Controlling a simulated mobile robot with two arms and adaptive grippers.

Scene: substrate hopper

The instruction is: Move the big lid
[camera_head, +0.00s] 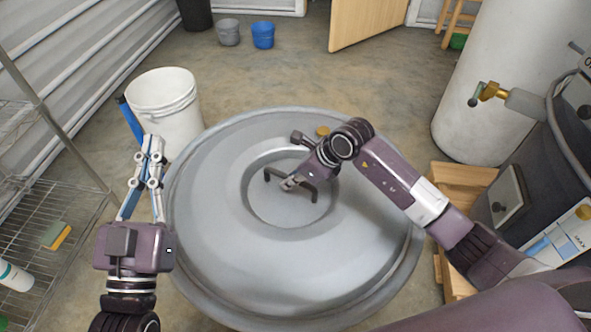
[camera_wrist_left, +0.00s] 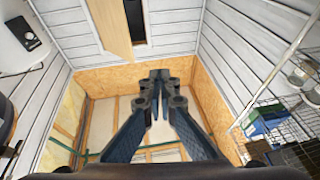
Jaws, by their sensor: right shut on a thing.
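The big lid (camera_head: 215,235) is a wide, round, grey disc with a recessed centre, filling the middle of the head view. A dark bar handle (camera_head: 308,190) stands in the recess. My right gripper (camera_head: 288,184) is shut on this handle, and its wrist hides part of the lid's far side. I cannot tell what, if anything, is under the lid. My left gripper (camera_head: 153,143) is left of the lid, apart from it and empty, with its fingertips together. The left wrist view shows the same fingers (camera_wrist_left: 158,76) pointing towards the walls, with no lid in view.
A white bucket (camera_head: 170,110) stands just beyond my left gripper. A wire shelf (camera_head: 50,215) is at left. A dark tank (camera_head: 570,130), a white cylinder (camera_head: 490,80) and a wooden pallet (camera_head: 458,180) are at right. Open floor (camera_head: 290,75) lies behind the lid.

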